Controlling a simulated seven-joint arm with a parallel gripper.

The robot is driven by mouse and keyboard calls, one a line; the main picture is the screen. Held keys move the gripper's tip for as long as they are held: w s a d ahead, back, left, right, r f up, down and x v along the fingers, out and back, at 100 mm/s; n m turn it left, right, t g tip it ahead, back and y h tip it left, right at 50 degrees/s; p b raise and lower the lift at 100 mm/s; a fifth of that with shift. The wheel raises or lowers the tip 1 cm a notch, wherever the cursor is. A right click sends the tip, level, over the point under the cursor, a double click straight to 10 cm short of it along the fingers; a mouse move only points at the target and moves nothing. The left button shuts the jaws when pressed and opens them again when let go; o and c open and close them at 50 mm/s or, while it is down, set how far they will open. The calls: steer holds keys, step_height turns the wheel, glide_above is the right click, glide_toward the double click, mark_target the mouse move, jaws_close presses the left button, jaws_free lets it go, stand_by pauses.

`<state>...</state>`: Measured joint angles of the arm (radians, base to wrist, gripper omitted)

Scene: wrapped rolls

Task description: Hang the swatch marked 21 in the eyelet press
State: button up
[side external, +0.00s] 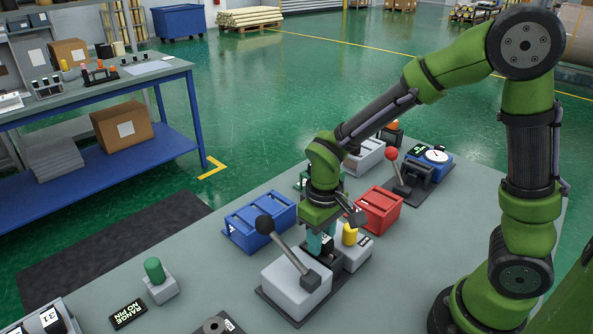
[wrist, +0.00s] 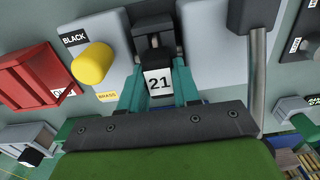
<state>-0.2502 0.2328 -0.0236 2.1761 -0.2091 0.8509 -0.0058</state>
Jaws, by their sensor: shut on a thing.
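My gripper (side external: 320,243) points down, its teal fingers closed on the swatch marked 21 (wrist: 159,83). The swatch's white face with a black 21 shows between the fingers in the wrist view. A grey press with a black-knobbed lever (side external: 293,285), which looks like the eyelet press, stands right beside the fingers. Its grey body also shows in the wrist view (wrist: 215,55). A dark part (wrist: 153,38) lies directly beyond the swatch. I cannot tell whether the swatch touches it or hangs on it. The swatch's number is not readable in the side view.
A grey box with a yellow knob (side external: 349,234), labelled BLACK and BRASS, stands close to the gripper. A blue bin (side external: 258,222) and a red bin (side external: 379,209) are behind. A red-knobbed lever device (side external: 401,178) is farther back. A green-knobbed block (side external: 158,280) stands front left.

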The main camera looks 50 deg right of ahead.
steer(key=o, duration=1.1)
steer(key=shift+a, duration=0.1)
steer(key=shift+a, duration=0.1)
steer(key=shift+r, duration=0.1)
step_height(320, 180, up, 17)
steer(key=shift+d, duration=0.3)
